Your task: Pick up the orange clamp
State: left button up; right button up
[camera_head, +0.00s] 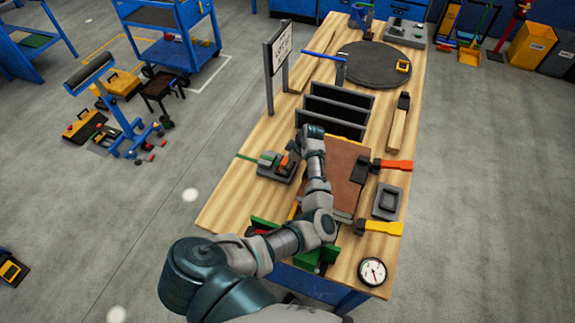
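My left arm comes in from the lower left, bends over the bench and ends near a small grey device. Its wrist hides most of my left gripper (294,152), so I cannot tell if the fingers are open or shut. A small orange piece (284,163) shows at the device, right beside the gripper; contact is unclear. An orange-red handled tool with a dark head (392,165) lies across the right edge of a brown panel. A yellow-orange handled tool (383,228) lies nearer, at the bench's right edge. I cannot tell which of these is the orange clamp. My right gripper is out of view.
The wooden bench (235,195) carries a brown panel (345,180), black upright plates (335,110), a grey tray (387,201), a round gauge (373,271) and a dark round disc (373,65). A sign on posts (280,52) stands at the left edge. Bare wood lies left of the arm.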

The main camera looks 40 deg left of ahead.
aim_at(283, 160)
pick_arm(q)
jog(key=shift+a+f, duration=0.1)
jog(key=shift+a, duration=0.05)
jog(key=a, duration=0.1)
jog(key=a+f, duration=0.1)
jog(key=shift+s+a, duration=0.1)
jog(key=shift+a, duration=0.25)
jog(key=c, duration=1.2)
jog(key=shift+d+r, duration=0.1)
jog(key=shift+d, duration=0.2)
jog(key=shift+c, duration=0.4)
jog(key=shift+d+r, duration=0.1)
jog(key=shift+d, duration=0.55)
jog(key=shift+r, duration=0.15)
jog(key=r, duration=0.7)
jog(key=shift+w+a+r, duration=0.2)
jog(key=shift+a+r, duration=0.1)
jog(key=shift+a, duration=0.05)
notch_tip(283, 160, up, 7)
jog(key=p, duration=0.4)
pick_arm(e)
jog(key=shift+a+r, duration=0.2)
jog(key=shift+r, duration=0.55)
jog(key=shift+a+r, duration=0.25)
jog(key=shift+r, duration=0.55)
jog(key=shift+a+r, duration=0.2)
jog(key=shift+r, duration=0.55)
